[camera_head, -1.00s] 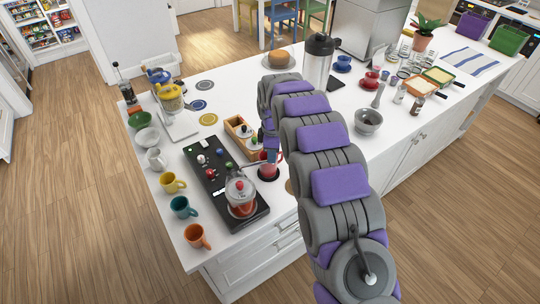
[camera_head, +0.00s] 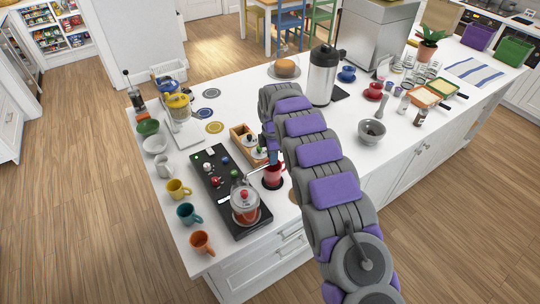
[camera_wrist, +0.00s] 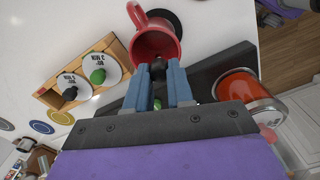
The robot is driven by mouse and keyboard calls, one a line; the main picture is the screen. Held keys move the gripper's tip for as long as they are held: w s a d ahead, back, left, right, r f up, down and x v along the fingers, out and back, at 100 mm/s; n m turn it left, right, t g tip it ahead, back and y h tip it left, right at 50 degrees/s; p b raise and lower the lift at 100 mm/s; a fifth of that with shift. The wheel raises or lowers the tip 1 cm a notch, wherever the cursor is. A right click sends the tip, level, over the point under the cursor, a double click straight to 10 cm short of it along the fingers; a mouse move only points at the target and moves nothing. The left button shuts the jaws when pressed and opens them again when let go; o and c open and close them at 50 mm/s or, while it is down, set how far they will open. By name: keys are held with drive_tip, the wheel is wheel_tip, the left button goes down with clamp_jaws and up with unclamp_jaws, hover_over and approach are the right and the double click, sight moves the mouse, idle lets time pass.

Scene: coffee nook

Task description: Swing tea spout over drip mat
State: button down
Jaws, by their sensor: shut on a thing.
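A glass tea vessel (camera_head: 245,205) with red liquid and a red knob stands on the front end of a long black tray (camera_head: 215,192). It also shows in the wrist view (camera_wrist: 240,95), right of my fingers. A thin grey spout-like piece (camera_head: 240,177) shows by its top, toward my gripper. A red mug (camera_head: 273,175) stands on a dark round mat (camera_wrist: 176,18), partly hidden by the mug. My gripper (camera_wrist: 167,72) is shut just at the mug's near side in the picture. What lies between its fingers is mostly hidden; I cannot clearly tell its shape.
Yellow (camera_head: 177,189), teal (camera_head: 187,213) and orange (camera_head: 200,242) mugs line the left counter edge.

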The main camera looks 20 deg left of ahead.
drive_tip(key=shift+w+d+r, duration=0.2)
drive_tip(key=shift+w+r, duration=0.05)
drive_tip(key=shift+w, duration=0.1)
drive_tip(key=c, duration=1.4)
unclamp_jaws()
drive_tip(key=shift+c, duration=0.2)
drive_tip(key=o, duration=0.4)
drive_tip(key=shift+w+d+f, duration=0.1)
drive_tip(key=shift+d, duration=0.1)
drive_tip(key=shift+o, duration=0.3)
drive_tip(key=shift+a, duration=0.45)
drive_tip(key=shift+r, duration=0.5)
wheel_tip(320, 180, up, 16)
drive_tip(key=p, duration=0.3)
drive_tip(key=shift+d+r, duration=0.2)
drive_tip(key=shift+d, duration=0.15)
